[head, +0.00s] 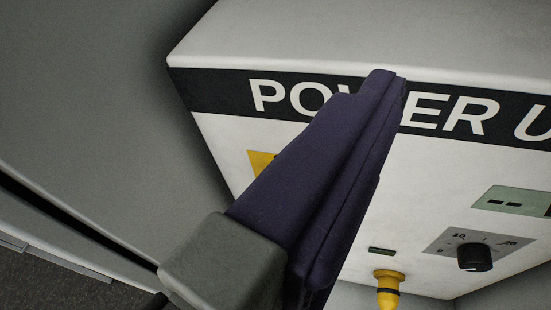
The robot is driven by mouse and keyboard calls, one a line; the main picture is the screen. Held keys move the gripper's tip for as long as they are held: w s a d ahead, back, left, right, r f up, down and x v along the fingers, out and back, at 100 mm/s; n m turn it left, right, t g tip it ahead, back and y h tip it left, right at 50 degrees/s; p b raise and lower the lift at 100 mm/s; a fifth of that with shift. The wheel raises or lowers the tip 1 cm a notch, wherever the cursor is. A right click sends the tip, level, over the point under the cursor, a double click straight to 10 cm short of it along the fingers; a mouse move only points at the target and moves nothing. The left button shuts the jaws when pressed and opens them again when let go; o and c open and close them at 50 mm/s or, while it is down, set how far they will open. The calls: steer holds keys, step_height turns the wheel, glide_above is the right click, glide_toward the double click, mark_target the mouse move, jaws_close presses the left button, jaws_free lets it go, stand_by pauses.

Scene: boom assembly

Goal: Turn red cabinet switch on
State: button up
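My gripper (385,85) reaches up across the middle of the head view, in front of a white cabinet (300,125) with a black band lettered "POWER U...". Its dark purple fingers lie close together, one largely behind the other, so the gap between them cannot be judged. Nothing held shows at the tips, which overlap the lettering. I see no red switch in this view. The fingers hide part of the cabinet's front.
The cabinet front carries a black dial (474,257), a green display panel (515,201), a yellow connector (388,285) at its lower edge and a partly hidden yellow sign (258,162). A grey wall (90,120) fills the left. Dark floor (40,285) shows at the lower left.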

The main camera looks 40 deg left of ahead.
steer(key=w+a+f+n+y+p, duration=0.1)
steer(key=w+a+f, duration=0.1)
steer(key=a+f, duration=0.25)
steer(key=w+a+f+n+y, duration=0.1)
steer(key=w+a+f, duration=0.2)
steer(key=f, duration=0.3)
steer(key=s+a+f+n+t+y, duration=0.1)
steer(key=s+a+f+t+y, duration=0.25)
steer(key=f, duration=0.95)
steer(key=shift+g+h, duration=0.25)
steer(key=shift+g, duration=0.5)
steer(key=w+a, duration=0.1)
steer(key=w, duration=0.1)
steer(key=w+a, duration=0.1)
steer(key=w, duration=0.1)
steer(key=w+a, duration=0.2)
steer(key=shift+w, duration=0.2)
steer(key=c, duration=0.9)
